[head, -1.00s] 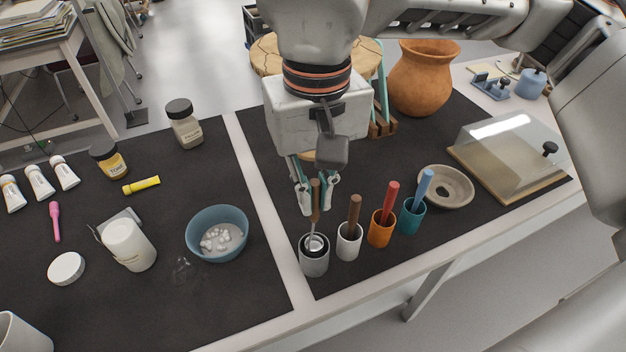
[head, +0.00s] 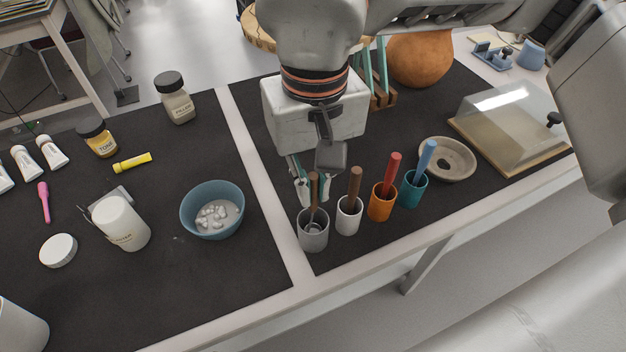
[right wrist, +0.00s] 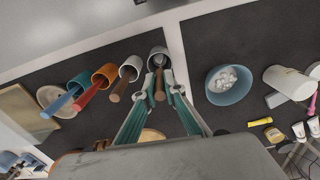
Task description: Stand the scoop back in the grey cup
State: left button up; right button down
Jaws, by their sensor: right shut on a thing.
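The scoop has a brown handle (head: 314,188) and stands roughly upright, its lower end inside the mouth of the grey cup (head: 313,239). My right gripper (head: 314,192) is shut on the scoop's handle, above the cup rim. In the right wrist view the handle (right wrist: 159,86) lies between the two fingertips, with the grey cup (right wrist: 158,53) just beyond. Whether the scoop touches the cup's bottom cannot be told. My left gripper is not in view.
Right of the grey cup stand a white cup (head: 348,219) with a brown handle, an orange cup (head: 381,207) and a teal cup (head: 412,192), close together. A blue bowl (head: 190,218) with white pieces stands to the left. A grey ring dish (head: 463,168) is at right.

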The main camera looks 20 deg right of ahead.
jog(key=c, duration=2)
grip_release()
jog(key=shift+c, duration=0.2)
notch_tip(320, 180, up, 12)
jog(key=shift+r, duration=0.1)
jog(key=shift+s, duration=0.15)
